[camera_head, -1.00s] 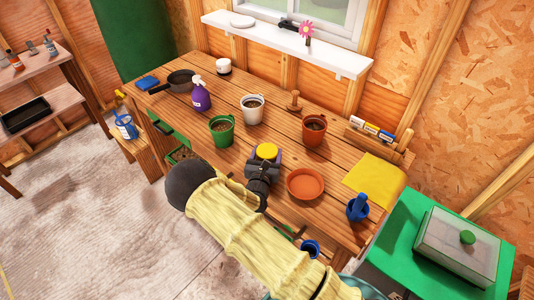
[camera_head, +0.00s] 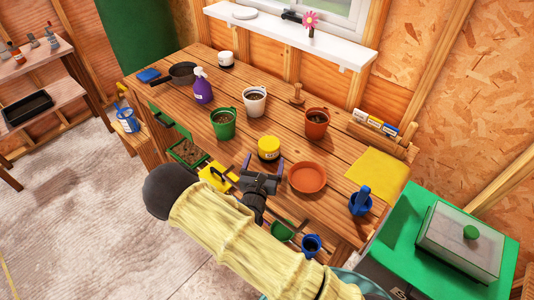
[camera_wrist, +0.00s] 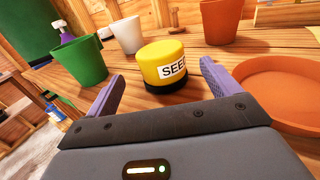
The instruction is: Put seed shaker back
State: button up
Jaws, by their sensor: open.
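The seed shaker (camera_head: 268,149) is a yellow cylinder with a dark base and a white label. It stands upright on the wooden workbench (camera_head: 270,95), near its front edge. In the wrist view the seed shaker (camera_wrist: 163,66) shows part of its label, "SEE", just beyond the fingers. My gripper (camera_head: 262,168) is open and empty. Its purple fingers (camera_wrist: 160,88) spread to either side in front of the shaker, apart from it. The place where the shaker belongs cannot be told from these frames.
A terracotta saucer (camera_head: 307,176) lies close right of my gripper. A green pot (camera_head: 223,124), a white pot (camera_head: 255,102) and a terracotta pot (camera_head: 316,124) stand around the shaker. A blue scoop (camera_head: 361,200) and yellow cloth (camera_head: 377,174) are at the right. A shelf (camera_head: 290,36) is behind.

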jog(key=shift+s+a, duration=0.2)
jog(key=shift+s, duration=0.9)
jog(key=shift+s+a, duration=0.15)
jog(key=shift+s, duration=0.95)
